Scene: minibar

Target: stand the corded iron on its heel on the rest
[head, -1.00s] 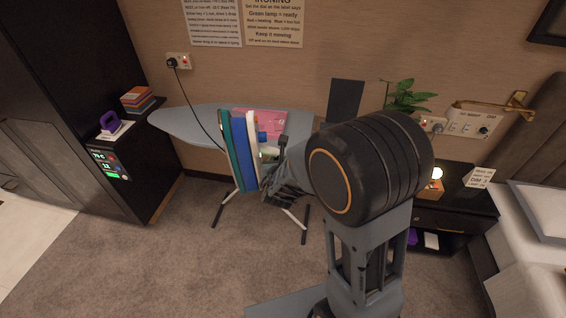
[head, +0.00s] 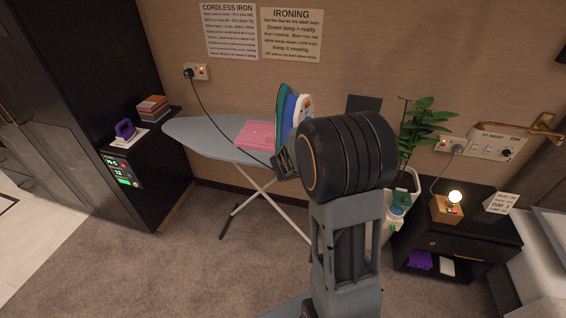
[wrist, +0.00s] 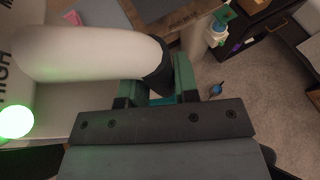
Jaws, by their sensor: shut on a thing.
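The corded iron (head: 287,106) is teal, blue and white. It is raised above the right part of the ironing board (head: 200,133), its tip pointing up. My gripper (head: 287,158) is shut on it from below and in front. In the wrist view, my gripper (wrist: 153,95) is closed around the dark end of the iron's thick white handle (wrist: 90,52). A green lamp (wrist: 15,121) glows beside it. The cord (head: 222,128) runs from the wall socket down across the board towards my gripper. My arm hides the board's right end, so I cannot make out the rest.
A pink folded cloth (head: 256,135) lies on the board. A purple iron (head: 125,129) stands on the dark cabinet at left. A dark upright panel (head: 362,103), a plant (head: 420,125) and a nightstand (head: 465,240) with a lit lamp are at right. Carpet in front is clear.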

